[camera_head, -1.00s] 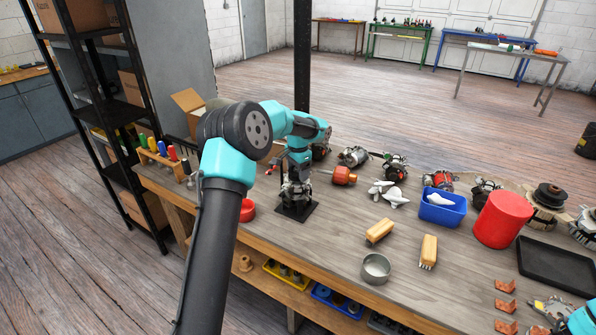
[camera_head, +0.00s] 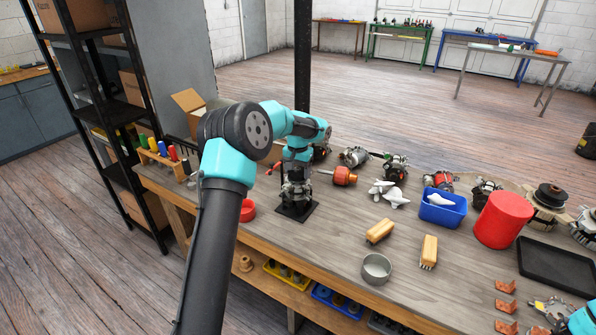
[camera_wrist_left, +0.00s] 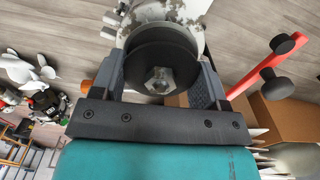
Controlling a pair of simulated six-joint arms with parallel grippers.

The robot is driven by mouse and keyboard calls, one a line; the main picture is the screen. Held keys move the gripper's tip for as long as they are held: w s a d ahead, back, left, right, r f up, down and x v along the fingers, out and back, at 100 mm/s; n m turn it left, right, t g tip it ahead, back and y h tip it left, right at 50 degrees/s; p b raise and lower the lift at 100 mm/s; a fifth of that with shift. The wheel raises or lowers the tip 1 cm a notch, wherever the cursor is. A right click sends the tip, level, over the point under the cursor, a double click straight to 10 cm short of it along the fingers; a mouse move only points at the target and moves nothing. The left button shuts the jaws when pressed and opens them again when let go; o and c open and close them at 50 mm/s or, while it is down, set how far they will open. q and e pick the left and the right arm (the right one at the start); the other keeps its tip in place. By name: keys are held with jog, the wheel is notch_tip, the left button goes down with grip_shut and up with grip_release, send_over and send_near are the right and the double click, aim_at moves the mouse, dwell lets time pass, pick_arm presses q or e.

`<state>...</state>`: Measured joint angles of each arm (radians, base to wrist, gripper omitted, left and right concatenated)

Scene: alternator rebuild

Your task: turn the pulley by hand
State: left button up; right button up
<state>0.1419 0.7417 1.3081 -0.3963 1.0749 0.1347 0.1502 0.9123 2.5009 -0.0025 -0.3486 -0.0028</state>
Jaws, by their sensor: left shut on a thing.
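The pulley (camera_wrist_left: 157,68) is a dark round disc with a silver hex nut at its centre, seen face-on in the left wrist view. It sits on a pale metal alternator body (camera_wrist_left: 180,12). My left gripper (camera_wrist_left: 158,85) has one grey finger on each side of the pulley and is shut on it. In the head view my left gripper (camera_head: 294,178) points down over the alternator, which stands on a dark base plate (camera_head: 297,211); the pulley is hidden there.
A red bar with a black knob (camera_wrist_left: 284,44) stands close beside the gripper. A red-and-copper rotor (camera_head: 344,176) lies to its right. A red dish (camera_head: 247,210), brushes (camera_head: 380,231), a blue bin (camera_head: 442,211) and a red cylinder (camera_head: 503,219) are on the bench.

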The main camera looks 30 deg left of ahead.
pick_arm(q)
jog(key=n, duration=0.2)
jog(key=shift+n, duration=0.3)
jog(key=o, duration=1.2)
jog(key=shift+c, duration=0.2)
notch_tip(320, 180, up, 18)
jog(key=shift+f, duration=0.25)
notch_tip(320, 180, up, 4)
jog(key=shift+f, duration=0.1)
